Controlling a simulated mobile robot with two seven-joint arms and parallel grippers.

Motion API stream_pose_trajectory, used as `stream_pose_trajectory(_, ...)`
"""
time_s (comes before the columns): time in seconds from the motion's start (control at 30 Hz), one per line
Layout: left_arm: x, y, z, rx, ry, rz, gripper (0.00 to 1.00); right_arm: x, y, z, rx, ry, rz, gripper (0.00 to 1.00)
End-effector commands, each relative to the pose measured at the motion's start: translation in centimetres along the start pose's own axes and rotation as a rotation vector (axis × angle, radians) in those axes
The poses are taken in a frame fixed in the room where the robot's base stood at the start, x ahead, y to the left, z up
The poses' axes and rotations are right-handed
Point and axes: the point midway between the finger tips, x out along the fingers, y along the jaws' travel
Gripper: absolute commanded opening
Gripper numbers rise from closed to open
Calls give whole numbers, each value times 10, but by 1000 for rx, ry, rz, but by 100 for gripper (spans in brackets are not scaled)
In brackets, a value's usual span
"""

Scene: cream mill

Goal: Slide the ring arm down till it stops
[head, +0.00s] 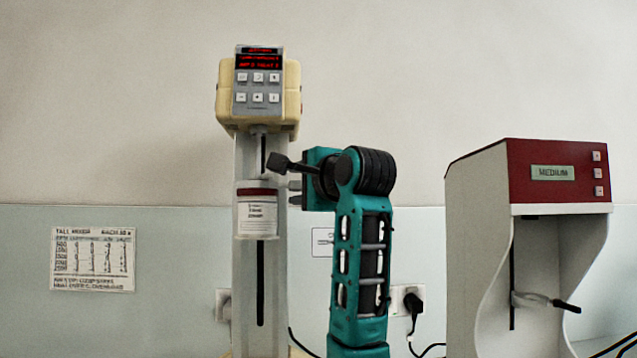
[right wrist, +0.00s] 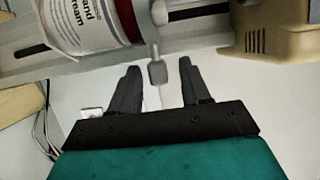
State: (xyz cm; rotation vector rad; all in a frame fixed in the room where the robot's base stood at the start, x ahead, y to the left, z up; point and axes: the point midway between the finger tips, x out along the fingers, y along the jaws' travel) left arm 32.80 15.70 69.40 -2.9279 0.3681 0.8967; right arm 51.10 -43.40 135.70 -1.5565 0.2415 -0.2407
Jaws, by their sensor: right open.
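The tall cream mill (head: 259,100) has a pale column with a long black slot. A white jar (head: 257,215) with a dark red band sits high in front of the slot, clear slot below it. The jar also shows in the right wrist view (right wrist: 85,22). The ring arm's short grey handle (right wrist: 158,72) sticks out beside the jar, between my right gripper's fingers. My right gripper (head: 294,192) is open at the jar's right side; its fingers (right wrist: 159,70) stand either side of the handle with gaps. The ring itself is mostly hidden. My left gripper is not in view.
A second, red-topped machine marked MEDIUM (head: 552,172) stands at the right, with a black-ended lever (head: 566,305). A printed chart (head: 92,259) is on the wall at left. A plug and cable (head: 413,302) are behind my right arm.

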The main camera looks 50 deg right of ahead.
Motion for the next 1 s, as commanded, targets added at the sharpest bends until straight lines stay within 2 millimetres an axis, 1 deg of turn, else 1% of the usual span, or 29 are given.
stream_pose_trajectory(0.03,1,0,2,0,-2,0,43,-11,0,0,1,0,-6,47)
stream_pose_trajectory(0.1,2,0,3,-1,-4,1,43,-28,-1,0,0,0,-8,47)
stream_pose_trajectory(0.3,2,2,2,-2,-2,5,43,-71,-1,0,1,0,-6,47)
stream_pose_trajectory(0.4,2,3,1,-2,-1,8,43,-88,-1,0,1,0,-5,47)
stream_pose_trajectory(0.5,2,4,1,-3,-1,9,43,-99,0,0,0,0,-3,47)
stream_pose_trajectory(0.67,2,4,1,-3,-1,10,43,-107,0,0,0,0,-1,47)
stream_pose_trajectory(1.0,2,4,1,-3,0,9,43,-107,0,0,0,0,0,47)
